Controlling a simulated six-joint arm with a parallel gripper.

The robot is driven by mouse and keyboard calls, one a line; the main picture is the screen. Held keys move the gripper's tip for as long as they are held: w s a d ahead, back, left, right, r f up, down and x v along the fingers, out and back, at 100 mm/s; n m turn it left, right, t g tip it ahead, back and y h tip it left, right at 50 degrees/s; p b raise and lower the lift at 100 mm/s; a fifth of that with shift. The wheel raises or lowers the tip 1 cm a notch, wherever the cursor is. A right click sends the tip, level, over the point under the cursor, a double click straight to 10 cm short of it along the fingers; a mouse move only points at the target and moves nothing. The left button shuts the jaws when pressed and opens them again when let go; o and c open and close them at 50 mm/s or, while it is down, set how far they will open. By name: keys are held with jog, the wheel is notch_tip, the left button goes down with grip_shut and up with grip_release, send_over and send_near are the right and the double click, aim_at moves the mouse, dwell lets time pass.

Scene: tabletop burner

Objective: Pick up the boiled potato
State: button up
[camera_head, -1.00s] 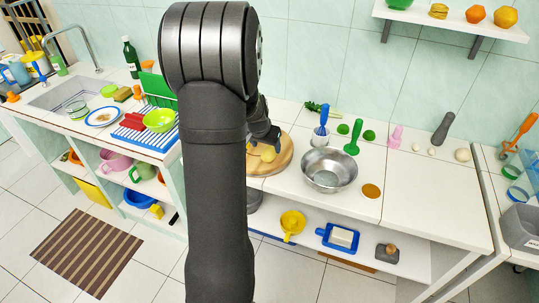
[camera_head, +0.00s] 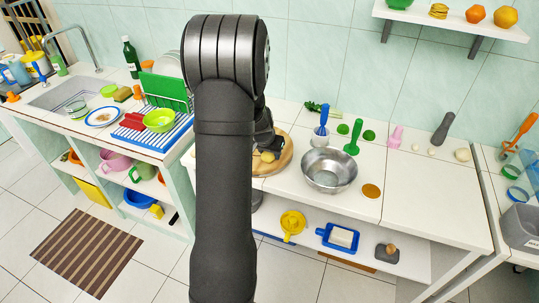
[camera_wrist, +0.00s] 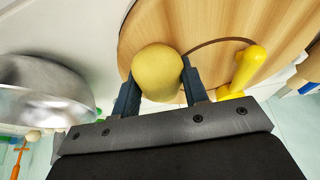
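The boiled potato (camera_wrist: 157,72) is a yellow, rounded lump over the round wooden cutting board (camera_wrist: 213,20) in the wrist view. My gripper (camera_wrist: 158,69) has its two dark fingers at either side of it, with the fingertips at its edges. I cannot tell whether they press on it or whether a small gap is left. In the head view, the potato (camera_head: 267,156) shows at the board (camera_head: 284,161), just below my gripper (camera_head: 268,142). My arm hides the left part of the board.
A yellow handle (camera_wrist: 248,68) lies on the board beside the right finger. A metal bowl (camera_head: 329,170) stands right of the board, with a blue-handled tool (camera_head: 321,130) and a green tool (camera_head: 353,138) behind it.

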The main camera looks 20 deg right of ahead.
grip_shut()
jog(key=shift+r, duration=0.15)
jog(key=shift+r, duration=0.55)
notch_tip(320, 180, up, 3)
jog(key=s+d+r, duration=0.5)
jog(key=s+r, duration=0.1)
jog(key=s, duration=0.4)
jog(key=shift+s+d+r, duration=0.15)
jog(key=shift+d+r, duration=0.2)
jog(key=shift+d, duration=0.1)
jog(key=s+d+f, duration=0.3)
jog(key=d, duration=0.6)
jog(key=shift+d, duration=0.35)
